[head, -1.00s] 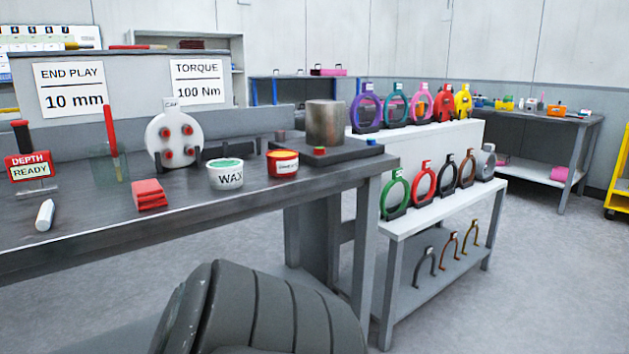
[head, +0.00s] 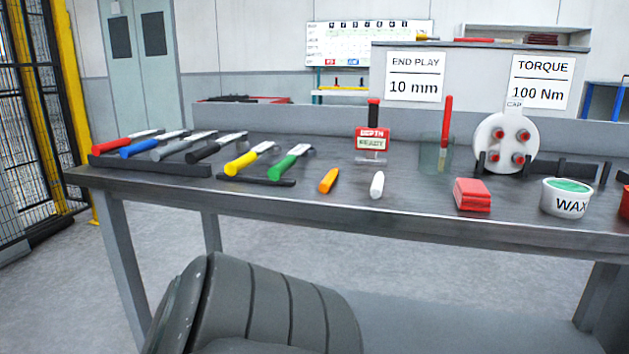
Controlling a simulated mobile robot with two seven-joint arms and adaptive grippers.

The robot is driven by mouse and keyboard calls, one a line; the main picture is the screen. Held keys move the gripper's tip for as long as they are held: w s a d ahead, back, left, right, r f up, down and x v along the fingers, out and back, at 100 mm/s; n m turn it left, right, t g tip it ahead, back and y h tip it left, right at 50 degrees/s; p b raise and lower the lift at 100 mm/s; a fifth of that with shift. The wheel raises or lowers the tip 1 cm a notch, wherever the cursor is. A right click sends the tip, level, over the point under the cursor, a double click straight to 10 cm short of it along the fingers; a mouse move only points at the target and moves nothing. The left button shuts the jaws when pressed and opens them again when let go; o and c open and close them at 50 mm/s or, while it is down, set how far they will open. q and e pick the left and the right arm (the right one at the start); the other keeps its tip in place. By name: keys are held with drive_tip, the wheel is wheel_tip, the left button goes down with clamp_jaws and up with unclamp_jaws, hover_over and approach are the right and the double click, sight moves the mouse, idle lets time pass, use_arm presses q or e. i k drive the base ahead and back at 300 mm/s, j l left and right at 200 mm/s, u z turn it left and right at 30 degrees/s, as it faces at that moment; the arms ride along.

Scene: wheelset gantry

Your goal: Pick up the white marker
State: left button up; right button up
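The white marker (head: 377,185) lies on the dark metal workbench (head: 330,207) near its front edge, in the middle of the head view. An orange marker (head: 329,180) lies just to its left, apart from it. Neither of my grippers shows in the head view, so I cannot see whether they are open or shut.
Several hammers with coloured handles (head: 250,159) lie on racks at the left. A depth gauge (head: 372,139) stands behind the marker. Red folded cloths (head: 472,194) and a wax tub (head: 567,197) are to the right. A yellow-framed fence (head: 58,110) stands far left.

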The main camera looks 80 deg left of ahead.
sight(376, 190)
drive_tip(key=u, duration=1.8)
drive_tip(key=k, duration=0.05)
